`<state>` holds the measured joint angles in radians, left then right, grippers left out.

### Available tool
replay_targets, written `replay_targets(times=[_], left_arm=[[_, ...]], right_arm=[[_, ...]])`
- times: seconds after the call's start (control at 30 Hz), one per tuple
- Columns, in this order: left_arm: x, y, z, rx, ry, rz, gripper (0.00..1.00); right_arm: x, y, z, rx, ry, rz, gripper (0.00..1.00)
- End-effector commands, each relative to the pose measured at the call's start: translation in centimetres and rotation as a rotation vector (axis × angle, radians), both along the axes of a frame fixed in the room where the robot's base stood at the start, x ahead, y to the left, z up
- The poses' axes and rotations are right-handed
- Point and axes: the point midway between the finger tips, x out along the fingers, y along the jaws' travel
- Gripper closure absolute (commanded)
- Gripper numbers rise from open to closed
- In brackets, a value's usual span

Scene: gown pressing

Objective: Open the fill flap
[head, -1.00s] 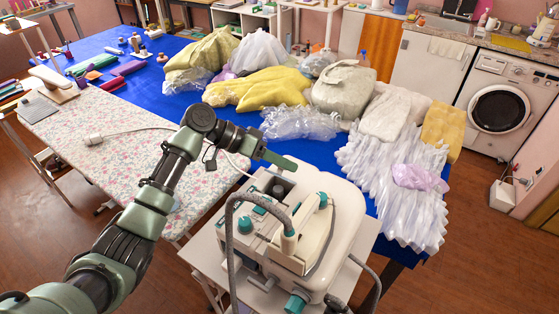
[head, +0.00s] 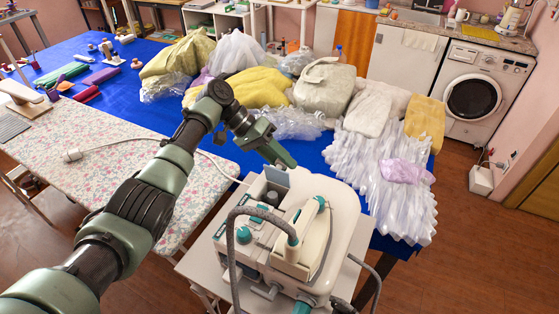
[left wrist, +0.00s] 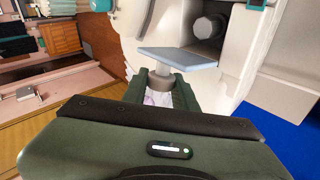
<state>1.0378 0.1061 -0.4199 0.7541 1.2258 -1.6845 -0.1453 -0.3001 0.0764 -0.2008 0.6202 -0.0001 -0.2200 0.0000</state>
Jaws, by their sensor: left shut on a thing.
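The white and grey steam station (head: 335,245) stands on a small white table, with an iron (head: 305,235) resting on top. At its back left corner the pale blue-grey fill flap (head: 275,179) shows raised beside a recess. In the left wrist view the flap (left wrist: 178,58) is tilted away from the recess (left wrist: 208,50), which holds a grey round part. My left gripper (head: 289,162) is at the flap. In the left wrist view its fingers (left wrist: 166,90) are shut around a grey knob-like piece under the flap. My right gripper is out of view.
A grey hose (head: 232,240) loops over the station's left side. A floral ironing board (head: 95,150) lies to the left. The blue table (head: 220,150) behind holds bagged garments and a white ruffled gown (head: 385,195).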

Motion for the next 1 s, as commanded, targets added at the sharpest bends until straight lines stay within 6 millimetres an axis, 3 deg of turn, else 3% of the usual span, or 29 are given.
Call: replay_targets(times=[0.3,0.33,0.4,0.77,1.0], left_arm=[[0.1,0.0,0.1,0.000,-0.004,0.002,1.00],[0.1,0.0,0.1,0.000,-0.004,0.002,0.67],[0.1,0.0,0.1,0.001,-0.003,0.002,0.50],[0.1,0.3,0.2,0.000,-0.002,0.001,0.50],[0.8,2.8,2.5,0.000,-0.004,0.002,0.50]], right_arm=[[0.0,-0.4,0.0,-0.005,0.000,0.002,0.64],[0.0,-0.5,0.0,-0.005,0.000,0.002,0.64],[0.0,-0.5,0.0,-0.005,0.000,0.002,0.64],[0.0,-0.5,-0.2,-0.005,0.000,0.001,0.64],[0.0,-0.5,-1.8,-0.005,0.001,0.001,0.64]])
